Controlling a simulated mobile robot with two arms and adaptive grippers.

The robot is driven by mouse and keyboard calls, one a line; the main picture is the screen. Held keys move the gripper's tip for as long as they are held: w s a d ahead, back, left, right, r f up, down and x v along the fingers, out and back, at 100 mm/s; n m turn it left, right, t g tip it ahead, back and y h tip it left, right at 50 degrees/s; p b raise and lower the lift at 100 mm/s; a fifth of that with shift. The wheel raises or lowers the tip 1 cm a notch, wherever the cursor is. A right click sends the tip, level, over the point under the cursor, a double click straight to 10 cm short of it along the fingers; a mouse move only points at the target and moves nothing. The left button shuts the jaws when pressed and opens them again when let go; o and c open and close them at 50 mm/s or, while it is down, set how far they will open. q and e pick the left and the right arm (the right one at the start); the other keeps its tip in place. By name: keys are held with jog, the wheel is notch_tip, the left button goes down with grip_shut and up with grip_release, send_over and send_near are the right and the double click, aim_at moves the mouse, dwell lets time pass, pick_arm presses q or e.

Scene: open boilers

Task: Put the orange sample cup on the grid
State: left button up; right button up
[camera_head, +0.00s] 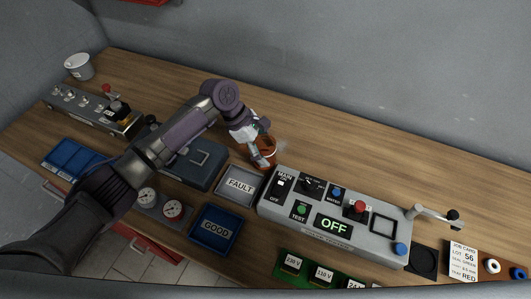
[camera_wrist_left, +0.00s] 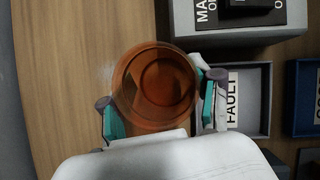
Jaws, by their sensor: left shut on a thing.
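My left gripper (camera_head: 258,150) is shut on the orange sample cup (camera_head: 269,145), behind the FAULT tray and left of the grey control box. In the left wrist view the cup (camera_wrist_left: 158,85) is seen from above, round and translucent orange-brown, with the teal finger pads of my left gripper (camera_wrist_left: 158,108) on either side. I cannot tell whether its base touches the table. No thing is clearly recognisable as the grid; a dark square pad (camera_head: 425,261) lies right of the control box, its surface too small to read. My right gripper is not in view.
The grey control box (camera_head: 315,232) has switches, a red knob, an OFF display and a crank. The FAULT tray (camera_head: 224,193) and blue GOOD tray (camera_head: 194,231) stand left of it. A white bucket (camera_head: 78,66) is far left. The wooden table behind the box (camera_head: 340,145) is clear.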

pick_arm(q)
jog(key=shift+s+f, duration=0.1)
jog(key=shift+f, duration=1.05)
jog(key=o, duration=0.6)
jog(key=shift+f, duration=0.1)
jog(key=o, duration=0.5)
